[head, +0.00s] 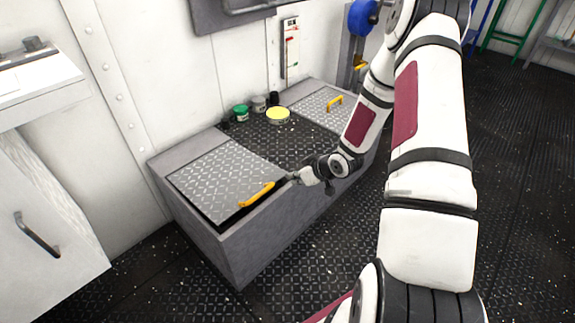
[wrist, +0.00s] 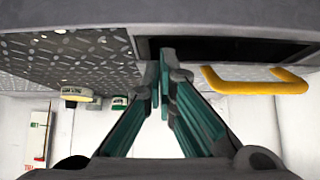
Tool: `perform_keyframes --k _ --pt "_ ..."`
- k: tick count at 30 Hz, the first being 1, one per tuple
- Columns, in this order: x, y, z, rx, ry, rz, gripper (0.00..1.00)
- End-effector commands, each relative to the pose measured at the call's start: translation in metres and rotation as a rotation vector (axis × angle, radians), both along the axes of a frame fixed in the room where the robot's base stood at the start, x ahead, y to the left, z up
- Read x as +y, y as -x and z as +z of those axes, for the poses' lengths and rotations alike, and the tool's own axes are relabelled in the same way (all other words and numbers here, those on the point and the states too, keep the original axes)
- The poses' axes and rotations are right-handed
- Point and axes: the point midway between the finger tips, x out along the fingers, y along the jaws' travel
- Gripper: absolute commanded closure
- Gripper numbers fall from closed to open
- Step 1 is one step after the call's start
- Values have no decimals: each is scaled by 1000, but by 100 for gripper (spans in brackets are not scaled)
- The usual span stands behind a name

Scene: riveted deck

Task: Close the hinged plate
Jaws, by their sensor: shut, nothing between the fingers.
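The hinged plate (head: 222,174) is a grey diamond-tread lid on the left of a grey bench box, with a yellow handle (head: 257,194) near its front edge. It is slightly raised, with a dark gap below its front edge. In the wrist view, which looks upside down, the dark opening (wrist: 225,50) and the yellow handle (wrist: 255,82) are right of the fingers. My gripper (head: 292,178) is shut and empty, at the box's front rim just right of the plate's front corner. Its closed fingertips (wrist: 163,62) show beside the opening; I cannot tell whether they touch anything.
A second tread plate (head: 318,103) with a yellow handle lies flat at the box's right end. A yellow-topped tin (head: 278,115), a green tin (head: 240,112) and other small containers stand at the back of the dark middle top. A white cabinet (head: 45,220) stands left. Open deck lies in front.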

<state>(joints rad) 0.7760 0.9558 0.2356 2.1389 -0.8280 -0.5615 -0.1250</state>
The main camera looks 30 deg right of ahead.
Motion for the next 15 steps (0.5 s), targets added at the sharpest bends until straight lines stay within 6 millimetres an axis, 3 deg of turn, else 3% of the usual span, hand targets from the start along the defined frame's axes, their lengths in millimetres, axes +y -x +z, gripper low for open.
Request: perform_keyframes --k 15 --pt "-33 109 -24 2 -1 -5 100"
